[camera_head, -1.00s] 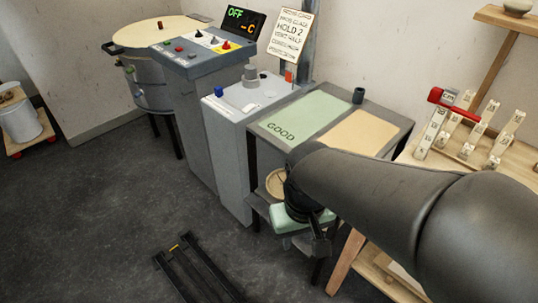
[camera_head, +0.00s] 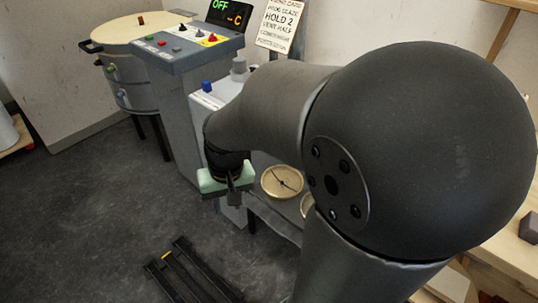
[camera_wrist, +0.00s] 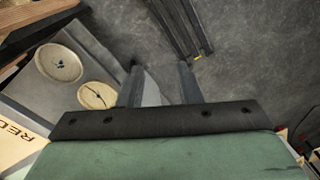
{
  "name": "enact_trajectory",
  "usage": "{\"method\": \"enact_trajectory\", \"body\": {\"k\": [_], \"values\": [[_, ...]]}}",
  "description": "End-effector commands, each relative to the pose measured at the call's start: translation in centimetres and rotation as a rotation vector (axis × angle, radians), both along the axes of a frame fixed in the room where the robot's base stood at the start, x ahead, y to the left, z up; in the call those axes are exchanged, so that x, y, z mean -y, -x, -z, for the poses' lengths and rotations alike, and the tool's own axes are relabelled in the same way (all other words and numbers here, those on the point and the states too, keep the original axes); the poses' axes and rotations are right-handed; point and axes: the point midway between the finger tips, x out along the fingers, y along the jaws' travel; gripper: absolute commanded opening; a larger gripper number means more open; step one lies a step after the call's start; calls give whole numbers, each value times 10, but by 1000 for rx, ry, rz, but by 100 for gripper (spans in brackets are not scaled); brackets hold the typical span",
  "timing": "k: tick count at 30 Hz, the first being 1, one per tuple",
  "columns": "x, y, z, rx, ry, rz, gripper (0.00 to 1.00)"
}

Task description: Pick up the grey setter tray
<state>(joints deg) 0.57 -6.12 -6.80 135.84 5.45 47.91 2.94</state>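A flat grey surface (camera_wrist: 40,97), which may be the grey setter tray, shows at the left of the wrist view. Two round tan discs lie on it, one (camera_wrist: 58,62) farther left and one (camera_wrist: 98,95) nearer my gripper. In the head view, one disc (camera_head: 282,182) lies right of my gripper; my arm partly hides the other disc (camera_head: 307,205). My gripper (camera_head: 236,203) points down, left of the discs. In the wrist view its two fingers (camera_wrist: 160,68) are apart, with nothing held between them. The tray's edges are partly hidden.
A grey control console (camera_head: 190,45) and a round kiln (camera_head: 125,70) stand at the back left. A black slatted frame (camera_head: 193,272) lies on the floor in front. A wooden bench (camera_head: 515,255) is at the right. Open floor (camera_head: 80,220) lies to the left.

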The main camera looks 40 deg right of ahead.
Motion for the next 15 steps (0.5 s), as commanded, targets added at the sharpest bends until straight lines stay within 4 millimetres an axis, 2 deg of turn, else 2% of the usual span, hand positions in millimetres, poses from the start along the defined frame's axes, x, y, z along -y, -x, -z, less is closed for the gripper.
{"method": "enact_trajectory", "body": {"k": [1, 5, 7, 11, 12, 14, 15], "values": [[9, -14, 24, -4, -5, 46, 31], [43, -54, 71, 3, -9, 189, 31], [72, -79, 111, 7, 0, 291, 31], [145, -122, 196, 22, 50, 499, 31], [169, -132, 223, 30, 75, 557, 31], [207, -144, 264, 40, 116, 642, 31], [232, -149, 291, 46, 146, 692, 31]]}}
